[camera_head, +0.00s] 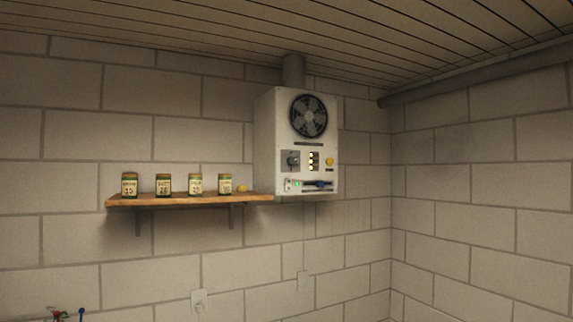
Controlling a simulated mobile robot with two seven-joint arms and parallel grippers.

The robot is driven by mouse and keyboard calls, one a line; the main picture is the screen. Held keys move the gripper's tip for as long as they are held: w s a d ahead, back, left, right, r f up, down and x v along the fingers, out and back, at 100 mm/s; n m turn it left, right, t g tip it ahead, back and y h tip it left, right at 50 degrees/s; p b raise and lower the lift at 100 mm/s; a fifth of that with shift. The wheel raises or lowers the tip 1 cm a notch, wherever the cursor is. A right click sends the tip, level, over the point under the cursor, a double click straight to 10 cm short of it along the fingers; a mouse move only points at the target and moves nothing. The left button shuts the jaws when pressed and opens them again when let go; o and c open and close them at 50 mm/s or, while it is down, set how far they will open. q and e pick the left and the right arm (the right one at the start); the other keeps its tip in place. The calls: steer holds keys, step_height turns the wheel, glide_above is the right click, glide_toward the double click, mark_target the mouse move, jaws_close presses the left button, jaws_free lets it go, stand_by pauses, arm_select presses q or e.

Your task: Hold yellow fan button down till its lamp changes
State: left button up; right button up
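The fan unit (266,140) is a pale box mounted on the block wall, right of the shelf, with a dark round fan (308,116) at its top. The yellow button (330,161) sits on the right of its front panel, with no gripper near it. A small column of pale lit marks (313,161) is left of the button. A small green light (298,184) shows at the lower left of the panel. Which of these is the button's lamp I cannot tell. Neither of my grippers is in view.
A wooden shelf (150,202) left of the unit carries several labelled jars (195,185) and a small yellow object (242,188). A dark knob (292,160) and a blue part (321,184) are on the panel. Small red and blue items (60,315) show at the bottom left.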

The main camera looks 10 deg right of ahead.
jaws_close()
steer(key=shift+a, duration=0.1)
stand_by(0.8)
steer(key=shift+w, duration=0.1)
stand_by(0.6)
